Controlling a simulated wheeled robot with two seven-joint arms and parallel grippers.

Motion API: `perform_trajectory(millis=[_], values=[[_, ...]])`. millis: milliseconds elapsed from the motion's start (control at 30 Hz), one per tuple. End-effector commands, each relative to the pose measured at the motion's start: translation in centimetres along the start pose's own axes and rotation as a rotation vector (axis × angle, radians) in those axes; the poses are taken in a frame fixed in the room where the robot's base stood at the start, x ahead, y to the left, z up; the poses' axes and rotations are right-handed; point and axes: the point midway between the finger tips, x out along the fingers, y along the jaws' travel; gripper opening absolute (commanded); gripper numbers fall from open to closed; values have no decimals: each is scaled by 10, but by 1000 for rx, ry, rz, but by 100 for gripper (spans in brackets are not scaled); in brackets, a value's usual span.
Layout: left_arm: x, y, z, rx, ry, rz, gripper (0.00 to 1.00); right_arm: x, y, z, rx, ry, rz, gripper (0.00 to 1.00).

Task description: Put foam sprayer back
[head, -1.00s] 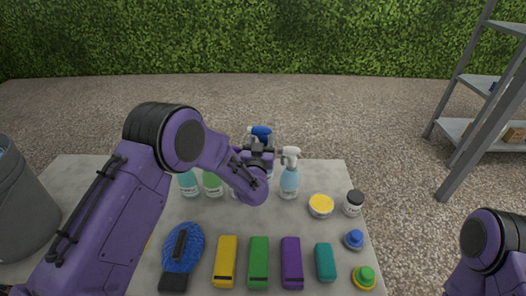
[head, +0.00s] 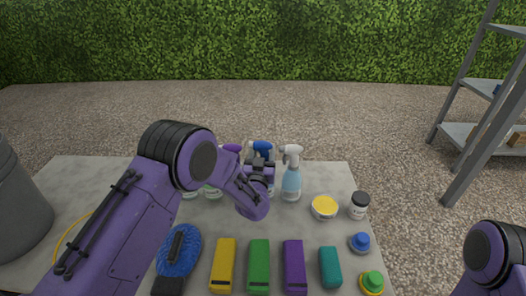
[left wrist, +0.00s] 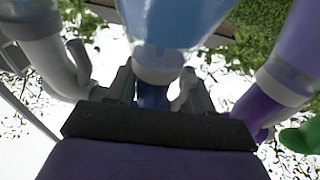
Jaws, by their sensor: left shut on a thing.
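A spray bottle with a blue trigger head (head: 262,147) stands in the row of bottles at the back of the table. I take it to be the foam sprayer. My left gripper (head: 260,168) is shut on it, around its neck. In the left wrist view, its pale blue body (left wrist: 178,22) and white collar (left wrist: 158,66) show between the fingers. The gripper hides most of the bottle in the head view, so I cannot tell whether its base touches the table. My right gripper is out of view.
A white-headed sprayer (head: 291,172) stands close on the right and a purple-headed one (head: 231,148) on the left. A yellow-lidded tin (head: 324,207) and dark-lidded jar (head: 359,205) stand further right. Coloured blocks and a blue brush (head: 179,250) lie in front. The grey table (head: 335,172) bears them.

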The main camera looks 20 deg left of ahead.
Motion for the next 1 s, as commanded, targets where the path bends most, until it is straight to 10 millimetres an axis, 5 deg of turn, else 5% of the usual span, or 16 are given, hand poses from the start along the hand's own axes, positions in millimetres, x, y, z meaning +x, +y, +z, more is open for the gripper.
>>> perform_trajectory(millis=[967,1000], values=[[-1,0,12,0,3,-1,12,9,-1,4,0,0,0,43],[-1,0,10,0,3,-1,65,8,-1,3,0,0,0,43]])
